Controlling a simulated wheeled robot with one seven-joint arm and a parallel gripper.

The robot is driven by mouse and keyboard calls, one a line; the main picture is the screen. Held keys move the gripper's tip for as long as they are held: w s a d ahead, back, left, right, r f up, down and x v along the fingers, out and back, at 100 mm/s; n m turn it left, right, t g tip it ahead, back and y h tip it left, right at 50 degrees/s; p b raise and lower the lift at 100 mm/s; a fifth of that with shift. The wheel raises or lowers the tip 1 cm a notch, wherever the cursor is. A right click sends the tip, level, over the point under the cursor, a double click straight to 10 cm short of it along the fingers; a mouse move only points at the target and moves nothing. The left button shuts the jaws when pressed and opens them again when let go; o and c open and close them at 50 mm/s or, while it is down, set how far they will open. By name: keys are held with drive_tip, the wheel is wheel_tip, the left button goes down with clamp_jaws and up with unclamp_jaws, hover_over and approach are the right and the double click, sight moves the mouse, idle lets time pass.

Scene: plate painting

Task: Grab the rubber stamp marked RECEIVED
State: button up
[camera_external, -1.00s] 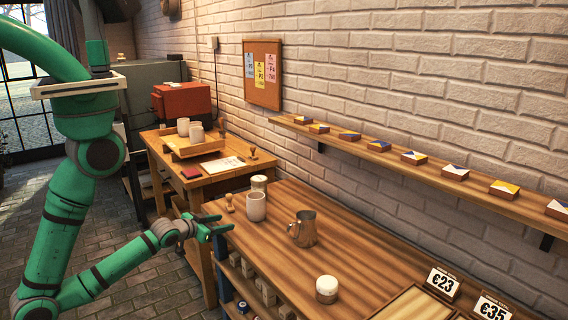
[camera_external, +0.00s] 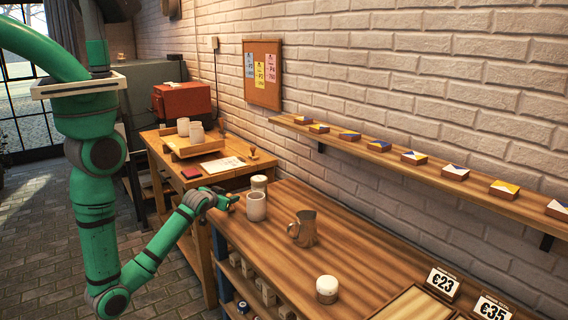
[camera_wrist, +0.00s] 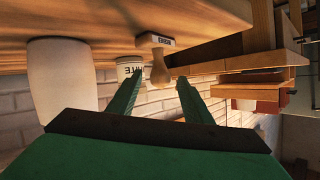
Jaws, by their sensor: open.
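My gripper (camera_external: 230,199) is at the near left corner of the wooden table, open. A wooden-handled stamp (camera_wrist: 159,68) shows in the wrist view, which is upside down. Its handle lies ahead of and between my two fingertips (camera_wrist: 160,82), and I see no grip on it. In the external view my gripper mostly hides this stamp. Two other stamp-like wooden pieces, one of them a stamp (camera_external: 252,151), stand on the back table; their markings cannot be read.
A pale cup (camera_external: 256,206) stands close right of my gripper, with a lidded jar (camera_external: 259,183) behind it. A metal pitcher (camera_external: 303,229) and a white-topped jar (camera_external: 327,289) stand farther right. The back table (camera_external: 205,178) carries a tray with cups.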

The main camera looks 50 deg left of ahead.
drive_tip(key=shift+f+x, duration=0.15)
drive_tip(key=shift+x, duration=1.25)
drive_tip(key=shift+f+x, duration=0.1)
drive_tip(key=shift+x, duration=1.25)
drive_tip(key=shift+s, duration=0.15)
drive_tip(key=c, duration=1.2)
